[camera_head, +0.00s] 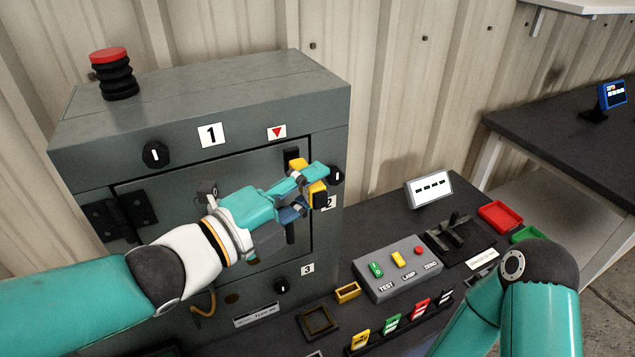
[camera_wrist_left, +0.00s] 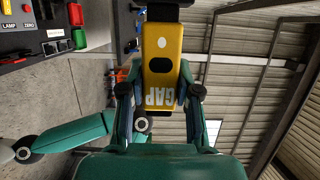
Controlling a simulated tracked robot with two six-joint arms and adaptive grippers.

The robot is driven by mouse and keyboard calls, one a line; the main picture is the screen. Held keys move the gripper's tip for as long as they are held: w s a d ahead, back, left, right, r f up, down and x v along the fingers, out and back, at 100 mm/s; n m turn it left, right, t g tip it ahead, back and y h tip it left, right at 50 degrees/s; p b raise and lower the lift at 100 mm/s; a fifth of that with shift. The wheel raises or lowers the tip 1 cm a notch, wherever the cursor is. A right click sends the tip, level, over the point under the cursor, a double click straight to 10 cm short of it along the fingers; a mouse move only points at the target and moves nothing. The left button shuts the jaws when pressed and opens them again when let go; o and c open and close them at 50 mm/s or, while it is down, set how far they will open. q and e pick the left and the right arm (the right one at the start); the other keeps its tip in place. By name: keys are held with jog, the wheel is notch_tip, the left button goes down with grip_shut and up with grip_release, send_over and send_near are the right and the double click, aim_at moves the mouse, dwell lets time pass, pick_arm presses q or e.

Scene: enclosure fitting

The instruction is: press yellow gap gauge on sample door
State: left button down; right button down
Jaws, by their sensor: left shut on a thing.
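The yellow gap gauge (camera_wrist_left: 166,62), marked GAP, is held between the fingers of my left gripper (camera_wrist_left: 155,100) in the left wrist view. In the head view my left gripper (camera_head: 302,188) is shut on the gauge (camera_head: 316,192), at the right side of the sample door (camera_head: 160,200) on the grey enclosure. A dark part at the gauge's far end lies close to the door's right edge; I cannot tell whether it touches. My arm hides much of the door.
A control box (camera_head: 398,268) with buttons, an open small frame (camera_head: 318,321), a display (camera_head: 429,189), and red (camera_head: 500,217) and green trays occupy the dark bench to the right.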

aim_at(290, 169)
pick_arm(q)
jog(key=shift+w+a+r+p, duration=0.1)
jog(key=shift+w+a+p, duration=0.15)
jog(key=shift+w+p, duration=0.3)
jog(key=shift+w+a+p, duration=0.25)
jog(key=shift+w+p, duration=0.15)
jog(key=shift+w, duration=0.2)
jog(key=shift+w+a+r+p, duration=0.1)
jog(key=shift+w+a+p, duration=0.15)
jog(key=shift+w+p, duration=0.3)
jog(key=shift+w+a+f+b, duration=0.1)
jog(key=shift+w+f+b, duration=0.1)
jog(key=shift+w+b, duration=0.15)
jog(key=shift+w+a, duration=0.1)
jog(key=shift+a+r+b, duration=0.1)
jog(key=shift+r+b, duration=0.05)
jog(key=shift+b, duration=0.15)
jog(key=shift+b, duration=0.35)
jog(key=shift+w, duration=0.1)
dwell(0.3)
